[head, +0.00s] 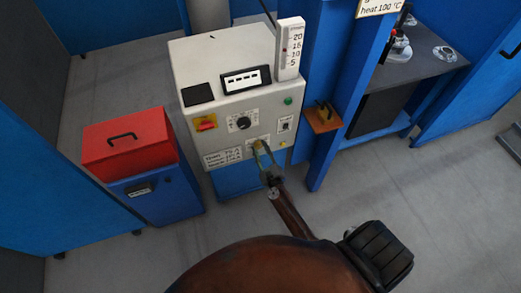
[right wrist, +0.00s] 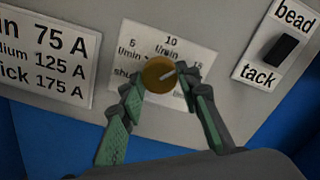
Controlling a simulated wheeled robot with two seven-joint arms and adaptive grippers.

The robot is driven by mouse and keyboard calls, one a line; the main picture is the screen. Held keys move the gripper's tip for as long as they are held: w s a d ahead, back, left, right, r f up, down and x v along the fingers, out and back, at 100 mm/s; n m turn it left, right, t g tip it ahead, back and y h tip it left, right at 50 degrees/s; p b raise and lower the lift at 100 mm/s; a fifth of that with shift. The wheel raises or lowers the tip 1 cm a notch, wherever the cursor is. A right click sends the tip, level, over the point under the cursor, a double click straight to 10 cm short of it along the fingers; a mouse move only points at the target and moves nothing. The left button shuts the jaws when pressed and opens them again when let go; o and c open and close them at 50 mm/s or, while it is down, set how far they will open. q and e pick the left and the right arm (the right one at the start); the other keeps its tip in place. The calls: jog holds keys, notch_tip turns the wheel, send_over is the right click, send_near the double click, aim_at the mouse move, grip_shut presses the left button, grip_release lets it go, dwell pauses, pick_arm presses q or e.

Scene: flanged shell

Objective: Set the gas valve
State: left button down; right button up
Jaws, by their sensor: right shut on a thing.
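The gas valve is a round brass knob (right wrist: 158,75) on the front of a grey control box (head: 225,75). The knob's pale pointer line slants up and right, between the 10 and the right mark. My right gripper (head: 261,150) reaches the lower front of the box; in the right wrist view its green-padded fingers (right wrist: 160,84) are closed around the knob, one on each side. A white gauge (head: 288,52) numbered 5 to 20 stands on top. My left gripper is out of view.
A bead/tack switch (right wrist: 281,50) sits right of the knob, and a current label (right wrist: 45,55) left of it. A red toolbox (head: 128,140) on a blue cabinet stands left. A blue post (head: 335,130) rises right of the box.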

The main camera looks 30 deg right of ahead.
jog(key=shift+f+m+b, duration=0.1)
jog(key=shift+m+b, duration=0.3)
jog(key=shift+m, duration=1.6)
jog(key=o, duration=1.2)
jog(key=shift+c, duration=0.2)
jog(key=v, duration=1.2)
jog(key=shift+a, duration=0.1)
